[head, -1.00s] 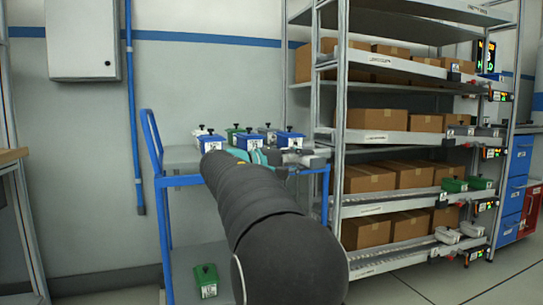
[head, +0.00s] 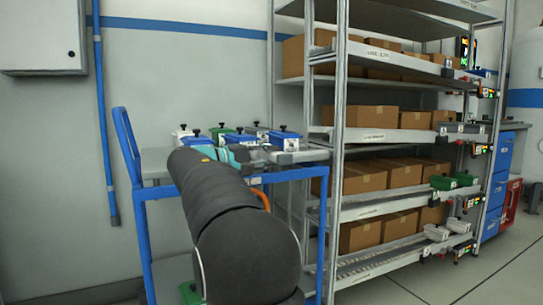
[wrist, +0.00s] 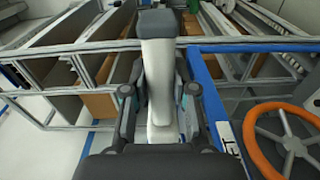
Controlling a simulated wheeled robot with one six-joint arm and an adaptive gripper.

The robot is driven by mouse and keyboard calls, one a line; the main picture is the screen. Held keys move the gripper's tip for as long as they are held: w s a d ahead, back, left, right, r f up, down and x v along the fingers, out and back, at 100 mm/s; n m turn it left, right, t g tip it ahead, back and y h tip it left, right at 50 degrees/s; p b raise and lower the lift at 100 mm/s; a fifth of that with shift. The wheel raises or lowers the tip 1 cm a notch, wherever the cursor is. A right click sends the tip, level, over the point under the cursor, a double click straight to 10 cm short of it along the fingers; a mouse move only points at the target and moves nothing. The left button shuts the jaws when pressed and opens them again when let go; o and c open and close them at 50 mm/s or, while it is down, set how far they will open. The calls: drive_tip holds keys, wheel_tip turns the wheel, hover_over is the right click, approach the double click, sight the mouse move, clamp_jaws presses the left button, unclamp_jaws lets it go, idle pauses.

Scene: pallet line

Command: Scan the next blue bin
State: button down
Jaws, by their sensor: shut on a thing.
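My gripper (wrist: 159,105) is shut on a white hand-held scanner (wrist: 159,70) with a dark head, which points away from me in the wrist view. In the head view my gripper (head: 250,155) is above the top of the blue cart, partly hidden by my arm. Blue bins with white labels stand on the cart top: one (head: 285,139) at the right and another (head: 197,141) at the left, with more blue between and behind. I cannot tell whether the scanner points at any bin.
The blue cart (head: 134,147) also holds a green bin (head: 221,131) and a white one (head: 180,134). A metal rack (head: 338,150) with cardboard boxes stands close at the right. An orange wheel (wrist: 285,140) shows in the wrist view. Floor at the right front is clear.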

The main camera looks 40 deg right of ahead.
sight(260, 155)
drive_tip(key=w+p, duration=0.2)
drive_tip(key=w, duration=0.1)
drive_tip(key=w+p, duration=0.1)
drive_tip(key=shift+w+d+r, duration=0.15)
drive_tip(key=shift+d+r, duration=0.05)
drive_tip(key=shift+d, duration=0.2)
drive_tip(key=shift+w+d+f+p, duration=0.15)
drive_tip(key=shift+w+p, duration=0.3)
drive_tip(key=shift+w, duration=0.4)
drive_tip(key=shift+w+d+p, duration=0.15)
drive_tip(key=shift+w+p, duration=0.55)
drive_tip(key=shift+p, duration=0.05)
idle(1.2)
drive_tip(key=s+b, duration=0.2)
drive_tip(key=shift+s+a+f+b, duration=0.2)
drive_tip(key=shift+s+a+b, duration=0.05)
drive_tip(key=shift+s+b, duration=0.1)
drive_tip(key=shift+s+a+r+b, duration=0.1)
drive_tip(key=shift+s+a+b, duration=0.1)
drive_tip(key=shift+s+b, duration=0.5)
drive_tip(key=shift+s+a+r+b, duration=0.15)
drive_tip(key=shift+s+b, duration=0.25)
drive_tip(key=shift+s, duration=0.65)
drive_tip(key=shift+s+a+f+b, duration=0.1)
drive_tip(key=shift+s+a+b, duration=0.1)
drive_tip(key=shift+s+b, duration=0.5)
drive_tip(key=shift+s, duration=0.15)
